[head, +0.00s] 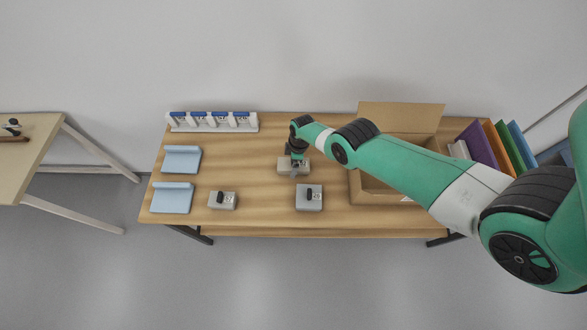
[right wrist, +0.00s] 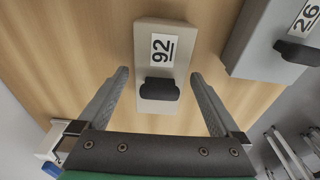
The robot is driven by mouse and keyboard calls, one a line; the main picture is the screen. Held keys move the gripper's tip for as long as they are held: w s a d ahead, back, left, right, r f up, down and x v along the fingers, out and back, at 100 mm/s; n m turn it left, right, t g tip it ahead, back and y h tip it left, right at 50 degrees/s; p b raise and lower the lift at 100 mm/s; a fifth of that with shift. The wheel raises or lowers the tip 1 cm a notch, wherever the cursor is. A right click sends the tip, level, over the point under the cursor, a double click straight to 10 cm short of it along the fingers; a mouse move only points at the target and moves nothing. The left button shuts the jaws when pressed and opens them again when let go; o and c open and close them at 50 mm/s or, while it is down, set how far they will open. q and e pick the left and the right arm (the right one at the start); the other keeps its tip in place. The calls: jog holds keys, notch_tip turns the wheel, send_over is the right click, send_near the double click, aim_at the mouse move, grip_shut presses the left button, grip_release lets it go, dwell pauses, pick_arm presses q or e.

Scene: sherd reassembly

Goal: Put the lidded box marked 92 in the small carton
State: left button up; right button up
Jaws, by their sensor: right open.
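The lidded box marked 92 (right wrist: 145,68) is light grey with a black handle on its lid. It stands on the table in the right wrist view, and also shows in the head view (head: 284,166), partly hidden by my gripper. My right gripper (right wrist: 160,76) is open and empty, its fingers on either side of the box's handle end, apparently above it. The gripper also shows in the head view (head: 296,160). The cardboard carton (head: 370,191) stands open on the right of the table, partly hidden by my right arm. My left gripper is not in view.
A grey box marked 26 (right wrist: 268,42) stands close beside box 92; it shows in the head view (head: 309,203) too. Another lidded box (head: 229,203) stands left. Two blue trays (head: 172,201) and a white numbered rack (head: 212,127) are at the left. Coloured folders (head: 480,142) stand right.

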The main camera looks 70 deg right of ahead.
jog(key=shift+r, duration=0.15)
jog(key=c, duration=1.4)
jog(key=shift+c, duration=0.2)
jog(key=shift+r+p, duration=0.5)
jog(key=shift+p, duration=0.05)
jog(key=r+p, duration=0.4)
jog(key=shift+s+a+p, duration=0.2)
jog(key=shift+p, duration=0.1)
jog(key=s+a+r+p, duration=0.8)
jog(key=s+a+p, duration=0.1)
jog(key=p, duration=1.1)
jog(key=shift+s+a+p, duration=0.15)
jog(key=shift+s+p, duration=0.15)
jog(key=shift+s, duration=0.05)
